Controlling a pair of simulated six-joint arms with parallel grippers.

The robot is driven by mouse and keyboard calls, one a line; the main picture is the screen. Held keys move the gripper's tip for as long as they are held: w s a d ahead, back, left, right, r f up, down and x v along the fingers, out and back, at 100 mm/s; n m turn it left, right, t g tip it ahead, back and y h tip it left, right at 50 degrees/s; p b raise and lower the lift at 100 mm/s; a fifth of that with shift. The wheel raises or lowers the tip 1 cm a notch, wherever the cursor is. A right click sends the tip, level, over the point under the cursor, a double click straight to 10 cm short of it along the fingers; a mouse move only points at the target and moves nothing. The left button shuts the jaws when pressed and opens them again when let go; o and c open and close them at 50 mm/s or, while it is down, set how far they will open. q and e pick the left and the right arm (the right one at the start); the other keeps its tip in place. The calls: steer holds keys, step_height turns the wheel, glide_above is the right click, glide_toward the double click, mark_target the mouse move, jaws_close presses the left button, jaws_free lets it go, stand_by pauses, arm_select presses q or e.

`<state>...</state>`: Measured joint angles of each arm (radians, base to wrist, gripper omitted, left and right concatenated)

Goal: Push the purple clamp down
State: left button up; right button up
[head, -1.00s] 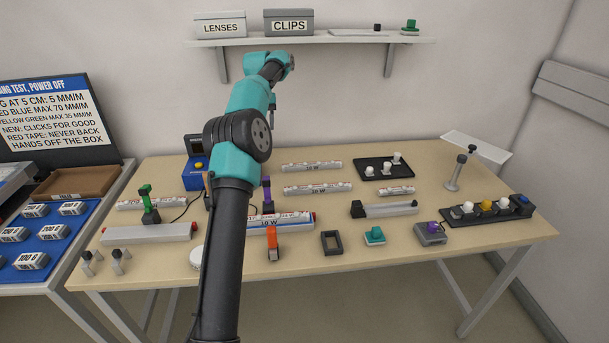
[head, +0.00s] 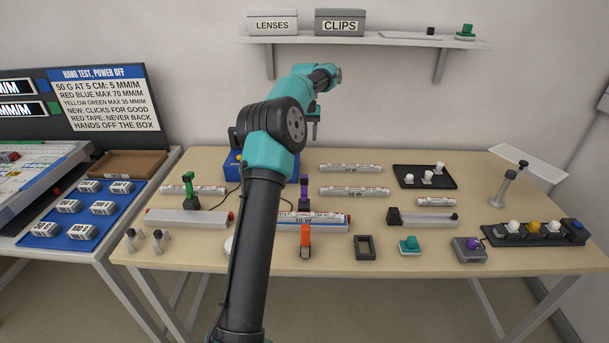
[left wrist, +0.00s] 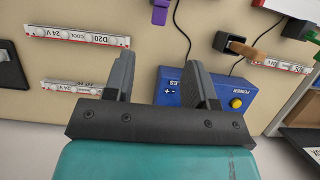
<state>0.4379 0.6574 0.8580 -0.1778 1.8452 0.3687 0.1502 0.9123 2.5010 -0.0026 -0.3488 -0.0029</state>
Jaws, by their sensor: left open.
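The orange clamp (head: 306,236) is at the bar's front. In the left wrist view a purple piece, likely this clamp (left wrist: 160,12), shows cut off at the top edge. My left gripper (head: 314,128) hangs in the air above the back of the bench, apart from the clamp. In the left wrist view the gripper (left wrist: 161,64) is open and empty, its fingers in front of the blue power box (left wrist: 178,92). My right gripper is out of view.
A green clamp (head: 188,185) stands at a bar to the left. Several white bars, a black tray (head: 447,182) and a grey block with a purple knob (head: 463,258) are to the right. A shelf (head: 365,41) hangs above. My arm crosses over the bench.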

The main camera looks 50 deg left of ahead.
mark_target(304, 176)
arm_select(q)
steer(key=x, duration=1.3)
steer(key=shift+s+f, duration=0.1)
steer(key=shift+f, duration=0.1)
jaws_close()
